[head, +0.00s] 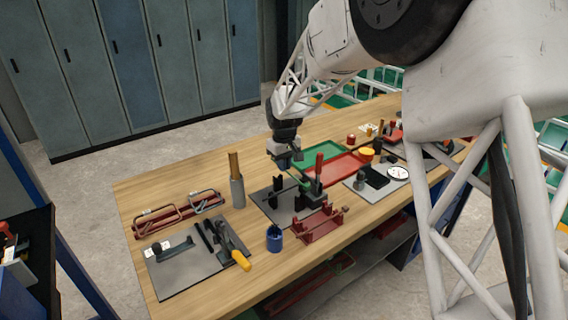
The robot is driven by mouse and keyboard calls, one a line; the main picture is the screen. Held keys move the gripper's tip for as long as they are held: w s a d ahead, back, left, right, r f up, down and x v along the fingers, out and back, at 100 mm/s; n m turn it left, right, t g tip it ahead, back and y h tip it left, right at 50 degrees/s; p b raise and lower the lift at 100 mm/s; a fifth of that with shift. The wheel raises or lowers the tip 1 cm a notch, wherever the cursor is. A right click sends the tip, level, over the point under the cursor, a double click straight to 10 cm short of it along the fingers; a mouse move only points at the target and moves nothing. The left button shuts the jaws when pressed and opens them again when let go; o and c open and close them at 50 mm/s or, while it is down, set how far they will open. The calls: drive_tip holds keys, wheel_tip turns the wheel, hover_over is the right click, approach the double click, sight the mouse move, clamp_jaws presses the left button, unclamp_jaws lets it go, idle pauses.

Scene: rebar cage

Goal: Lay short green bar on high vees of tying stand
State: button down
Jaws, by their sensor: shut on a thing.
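My gripper (286,162) hangs over the middle of the bench, small in the head view. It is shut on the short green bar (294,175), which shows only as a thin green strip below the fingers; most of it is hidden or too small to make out. Dark uprights, which look like the tying stand (275,186), rise from a grey plate just below my gripper. The bar appears above or beside these uprights. I cannot tell whether it touches a vee.
A red-handled tool (318,168) stands close right of my gripper. A red rack (317,222) and a blue cup (274,238) are nearer the front edge. A grey cylinder with rods (237,190) stands left. Green (308,158) and red (340,167) trays lie behind.

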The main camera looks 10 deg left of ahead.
drive_tip(key=shift+f, duration=2.65)
drive_tip(key=shift+f, duration=0.2)
drive_tip(key=c, duration=1.2)
unclamp_jaws()
drive_tip(key=shift+r, duration=3.9)
drive_tip(key=shift+r, duration=0.2)
drive_tip(key=shift+r, duration=2.8)
